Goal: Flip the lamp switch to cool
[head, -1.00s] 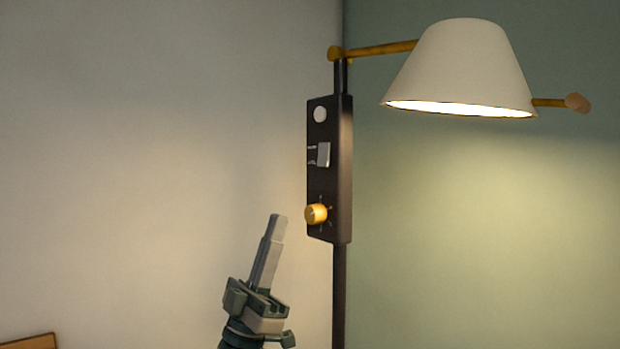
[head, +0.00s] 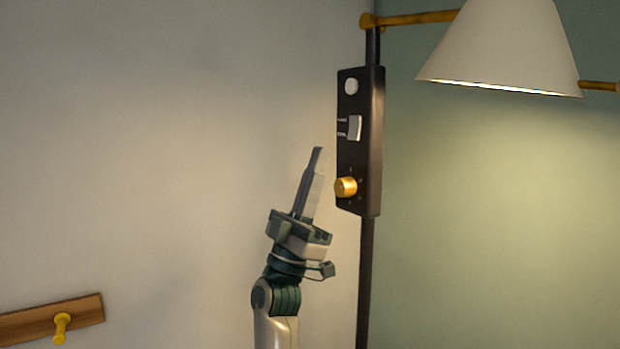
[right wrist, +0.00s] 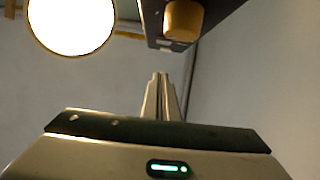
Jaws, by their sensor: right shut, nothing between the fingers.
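The lamp has a white conical shade (head: 505,50), lit from below, on a brass arm at the upper right. Its dark control box (head: 362,160) is on a dark post. The box carries a round white button (head: 351,86) at the top, a pale rocker switch (head: 354,128) in the middle with small marks beside it, and a brass knob (head: 346,187) at the bottom. My right gripper (head: 320,155) is shut and empty, pointing up, left of the box and apart from it in the picture. In the right wrist view the fingers (right wrist: 161,82) point toward the knob (right wrist: 183,20) and the bright lamp opening (right wrist: 71,20). My left gripper is not in view.
A wooden rail (head: 45,322) with a yellow peg (head: 61,328) is on the wall at the lower left. The lamp post (head: 365,280) runs down below the box.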

